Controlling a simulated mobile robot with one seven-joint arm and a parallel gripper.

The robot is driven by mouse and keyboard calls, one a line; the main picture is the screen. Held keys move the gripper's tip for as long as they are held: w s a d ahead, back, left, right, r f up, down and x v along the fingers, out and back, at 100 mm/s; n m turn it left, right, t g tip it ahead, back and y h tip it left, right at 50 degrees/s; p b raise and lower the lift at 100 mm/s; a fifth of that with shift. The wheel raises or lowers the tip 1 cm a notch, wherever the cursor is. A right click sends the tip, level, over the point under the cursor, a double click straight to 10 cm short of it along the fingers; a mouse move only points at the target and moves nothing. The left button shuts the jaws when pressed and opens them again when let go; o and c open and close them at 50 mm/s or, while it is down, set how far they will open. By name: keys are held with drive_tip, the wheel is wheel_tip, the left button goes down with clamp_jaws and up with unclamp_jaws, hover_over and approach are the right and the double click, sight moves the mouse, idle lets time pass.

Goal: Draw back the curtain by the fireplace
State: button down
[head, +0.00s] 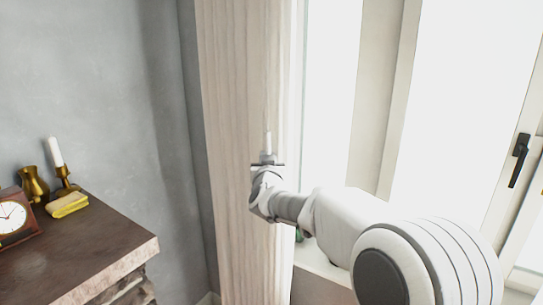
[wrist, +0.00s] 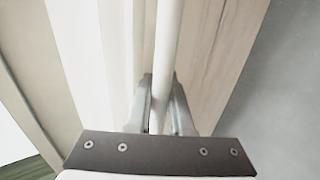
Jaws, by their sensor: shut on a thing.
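The curtain (head: 235,90) shows as a tall, pale, wood-grained panel hanging beside the window in the head view. It also fills the right of centre in the wrist view (wrist: 215,50). A slim white upright rod (head: 267,142) stands in front of the curtain; in the wrist view the rod (wrist: 167,40) runs down between my fingers. My gripper (head: 267,160) is shut on this rod, close to the curtain's face. The fingers (wrist: 160,100) sit on both sides of it. How the rod joins the curtain is not clear.
The fireplace mantel (head: 90,250) juts out at lower left, with a clock (head: 12,215), a brass vase (head: 33,184), a candle in a holder (head: 57,155) and a yellow block (head: 68,205). The window (head: 470,90) with a black handle (head: 519,160) lies right, partly behind my arm.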

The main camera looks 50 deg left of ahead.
drive_tip(key=c, duration=0.8)
unclamp_jaws()
drive_tip(key=shift+d, duration=0.1)
drive_tip(key=b+v, duration=0.3)
drive_tip(key=v, duration=1.4)
drive_tip(key=shift+s+d, duration=0.1)
drive_tip(key=shift+s, duration=0.05)
